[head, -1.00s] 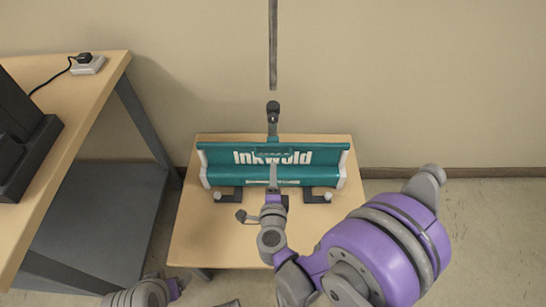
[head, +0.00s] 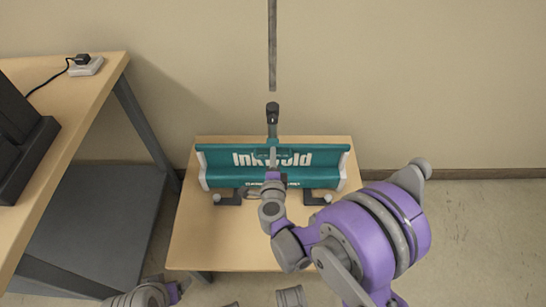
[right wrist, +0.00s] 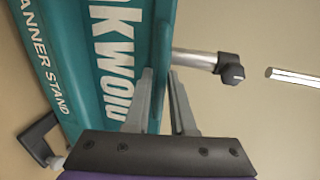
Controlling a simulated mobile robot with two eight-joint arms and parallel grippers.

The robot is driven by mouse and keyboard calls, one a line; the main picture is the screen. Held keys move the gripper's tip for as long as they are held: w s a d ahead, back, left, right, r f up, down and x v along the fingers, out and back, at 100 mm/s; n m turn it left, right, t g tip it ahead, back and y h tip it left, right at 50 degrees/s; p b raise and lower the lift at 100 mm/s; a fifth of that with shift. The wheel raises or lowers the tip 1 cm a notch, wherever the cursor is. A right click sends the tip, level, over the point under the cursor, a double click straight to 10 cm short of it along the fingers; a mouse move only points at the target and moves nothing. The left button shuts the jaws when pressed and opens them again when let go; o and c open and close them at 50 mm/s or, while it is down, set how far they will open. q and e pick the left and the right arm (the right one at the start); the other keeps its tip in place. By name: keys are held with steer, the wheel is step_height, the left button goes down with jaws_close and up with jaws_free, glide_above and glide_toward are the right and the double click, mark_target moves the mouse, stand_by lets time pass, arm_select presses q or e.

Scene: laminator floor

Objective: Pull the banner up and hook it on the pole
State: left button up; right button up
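The teal banner (head: 220,157) with white lettering stands in its stand on a low table; a short width of it shows, and it fills the left of the right wrist view (right wrist: 75,50). The pole's lower part (head: 273,128) rises behind it to a black knob (head: 272,112). A grey rod (head: 272,45), likely the upper pole, shows above with a gap between. My right gripper (head: 272,152) is at the banner's middle. In the right wrist view its fingers (right wrist: 162,75) are apart near the banner's top edge, one in front of the teal face.
The low table (head: 225,250) has bare room in front of the stand, whose dark feet (head: 228,198) stick forward. A taller bench (head: 85,105) at left carries a black device (head: 22,140) and a power socket (head: 86,66). A wall is close behind.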

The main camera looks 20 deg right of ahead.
jaws_close()
stand_by(1.1)
